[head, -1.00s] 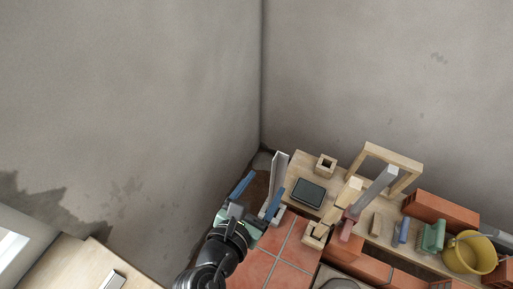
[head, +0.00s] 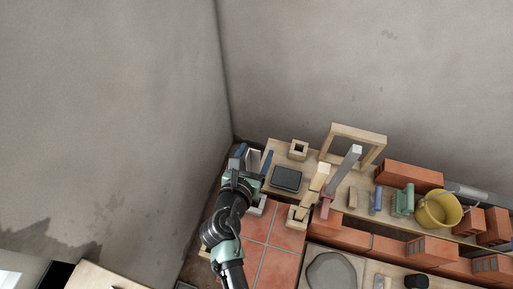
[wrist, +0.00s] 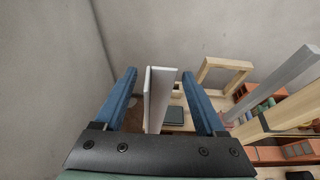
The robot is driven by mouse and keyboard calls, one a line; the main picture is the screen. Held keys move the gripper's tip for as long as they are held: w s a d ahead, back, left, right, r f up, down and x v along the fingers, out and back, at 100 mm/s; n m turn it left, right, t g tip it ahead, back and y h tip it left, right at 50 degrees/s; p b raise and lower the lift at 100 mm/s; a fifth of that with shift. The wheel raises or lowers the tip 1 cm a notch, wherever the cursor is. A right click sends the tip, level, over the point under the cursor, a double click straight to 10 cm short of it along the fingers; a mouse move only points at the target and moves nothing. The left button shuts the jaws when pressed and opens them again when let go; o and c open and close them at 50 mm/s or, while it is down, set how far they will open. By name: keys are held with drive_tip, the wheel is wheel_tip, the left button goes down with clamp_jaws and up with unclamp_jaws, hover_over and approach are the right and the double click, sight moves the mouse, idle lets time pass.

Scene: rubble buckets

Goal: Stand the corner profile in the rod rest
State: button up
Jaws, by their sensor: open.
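The corner profile, a pale grey angled strip, stands upright in the head view (head: 254,160) and in the wrist view (wrist: 160,95). Its foot is by a light grey block (head: 259,206), partly hidden by my gripper. My gripper (head: 253,163) is open, with its blue fingers on either side of the profile. In the wrist view, gaps show between the profile and both fingers of my gripper (wrist: 159,80). A small square wooden socket (head: 298,150), which looks like the rod rest, stands empty at the back of the board.
A dark tablet-like pad (head: 286,178) lies right of the profile. A wooden stick (head: 315,187) and a tall grey bar (head: 346,172) stand close by. A wooden frame (head: 357,130), bricks (head: 408,175) and a yellow bucket (head: 438,209) are farther right. Walls rise close behind.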

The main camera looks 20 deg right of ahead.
drive_tip(key=shift+x, duration=0.8)
clamp_jaws()
drive_tip(key=c, duration=0.6)
unclamp_jaws()
clamp_jaws()
drive_tip(key=shift+r, duration=0.15)
wheel_tip(320, 180, up, 7)
drive_tip(key=p, duration=0.8)
